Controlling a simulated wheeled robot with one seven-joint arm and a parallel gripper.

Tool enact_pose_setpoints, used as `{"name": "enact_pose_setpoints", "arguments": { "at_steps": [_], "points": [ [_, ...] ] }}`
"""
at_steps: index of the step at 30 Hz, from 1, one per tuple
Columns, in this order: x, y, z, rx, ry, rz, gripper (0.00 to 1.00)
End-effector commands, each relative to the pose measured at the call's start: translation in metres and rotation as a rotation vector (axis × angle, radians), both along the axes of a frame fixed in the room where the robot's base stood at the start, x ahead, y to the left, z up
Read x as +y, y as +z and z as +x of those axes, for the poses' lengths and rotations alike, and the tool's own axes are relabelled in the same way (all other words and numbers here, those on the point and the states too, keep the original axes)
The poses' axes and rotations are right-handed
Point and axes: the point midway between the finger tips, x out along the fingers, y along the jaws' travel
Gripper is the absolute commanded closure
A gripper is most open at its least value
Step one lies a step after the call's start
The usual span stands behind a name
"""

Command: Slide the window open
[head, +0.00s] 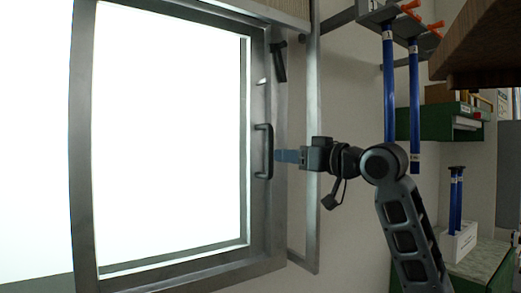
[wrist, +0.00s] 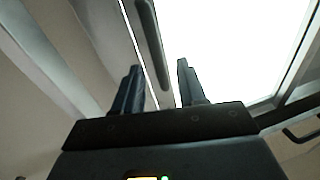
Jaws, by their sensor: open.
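The window (head: 258,95) has a grey metal frame around a bright white pane and fills the left half of the head view. A dark vertical bar handle (head: 264,151) is on the right side of its sash. My gripper (head: 282,156) points left at the handle, its fingers just right of it. In the wrist view my gripper (wrist: 158,88) is open, with two dark fingers apart. The handle (wrist: 150,45) shows there beyond the fingertips, roughly in line with the gap. Whether a finger touches it I cannot tell.
A dark latch (head: 278,62) sits on the frame above the handle. A grey metal rail frame (head: 312,200) stands right of the window. Blue rods (head: 388,90) hang from a rack at the upper right. A green shelf (head: 425,122) and a white holder (head: 460,242) with blue rods are farther right.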

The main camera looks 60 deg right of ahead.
Motion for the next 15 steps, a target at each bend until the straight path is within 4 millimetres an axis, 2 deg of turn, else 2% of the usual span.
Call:
{"name": "enact_pose_setpoints", "arguments": {
  "at_steps": [3,7,15],
  "points": [
    [-0.006,0.009,-0.009,0.037,-0.014,-0.023,0.59],
    [-0.009,0.01,-0.006,0.049,-0.016,-0.024,0.59],
    [-0.021,0.012,0.03,0.049,-0.014,-0.024,0.59]
  ]
}}
